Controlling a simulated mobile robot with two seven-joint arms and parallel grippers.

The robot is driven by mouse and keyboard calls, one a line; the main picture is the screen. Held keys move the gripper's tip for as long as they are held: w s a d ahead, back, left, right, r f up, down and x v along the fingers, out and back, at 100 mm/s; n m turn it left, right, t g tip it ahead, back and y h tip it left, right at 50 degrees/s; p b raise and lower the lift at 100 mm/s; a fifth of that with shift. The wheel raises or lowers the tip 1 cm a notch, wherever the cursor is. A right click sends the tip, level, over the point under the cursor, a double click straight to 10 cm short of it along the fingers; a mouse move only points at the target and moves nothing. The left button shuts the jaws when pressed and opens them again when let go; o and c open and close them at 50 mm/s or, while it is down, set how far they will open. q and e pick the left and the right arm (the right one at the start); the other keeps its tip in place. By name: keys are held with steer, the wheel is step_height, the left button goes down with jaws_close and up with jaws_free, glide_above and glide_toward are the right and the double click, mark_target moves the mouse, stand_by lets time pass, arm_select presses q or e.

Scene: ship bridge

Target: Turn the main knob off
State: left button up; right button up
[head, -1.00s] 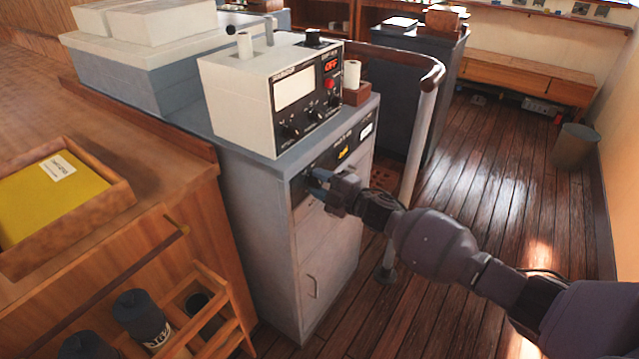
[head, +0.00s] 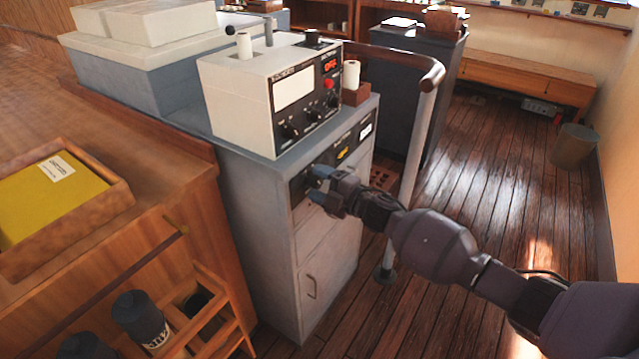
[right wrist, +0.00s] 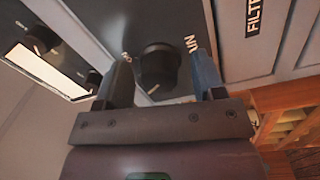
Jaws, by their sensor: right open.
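A black round knob (right wrist: 158,68) sits on the dark strip of the grey cabinet's front panel, between my right gripper's two fingers in the right wrist view. White lettering, partly hidden, is printed beside it. My right gripper (right wrist: 163,80) is open, with one finger on each side of the knob; I cannot tell whether either finger touches it. In the head view the right gripper (head: 315,184) is at the left end of the panel strip and hides the knob. My left gripper is not in view.
The grey cabinet (head: 262,215) carries a white instrument box (head: 235,105) with several knobs, a red button and a red lit display. A wooden counter (head: 150,190) is at left.

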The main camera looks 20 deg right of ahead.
steer(key=v, duration=1)
steer(key=shift+s+d+p, duration=0.25)
steer(key=shift+s+p, duration=0.05)
steer(key=shift+p, duration=0.1)
steer(key=shift+f, duration=0.15)
steer(key=s+f+m+g+h, duration=0.1)
steer(key=s+f+m+h, duration=0.4)
steer(key=s, duration=1)
steer(key=s+f+m+g+h, duration=0.2)
steer(key=s+f+m+h, duration=0.4)
steer(key=s+f+m, duration=0.5)
steer(key=s+d+m, duration=0.1)
steer(key=s+m, duration=0.2)
steer(key=m, duration=0.2)
steer(key=shift+s+m+g, duration=0.3)
steer(key=shift+s, duration=0.1)
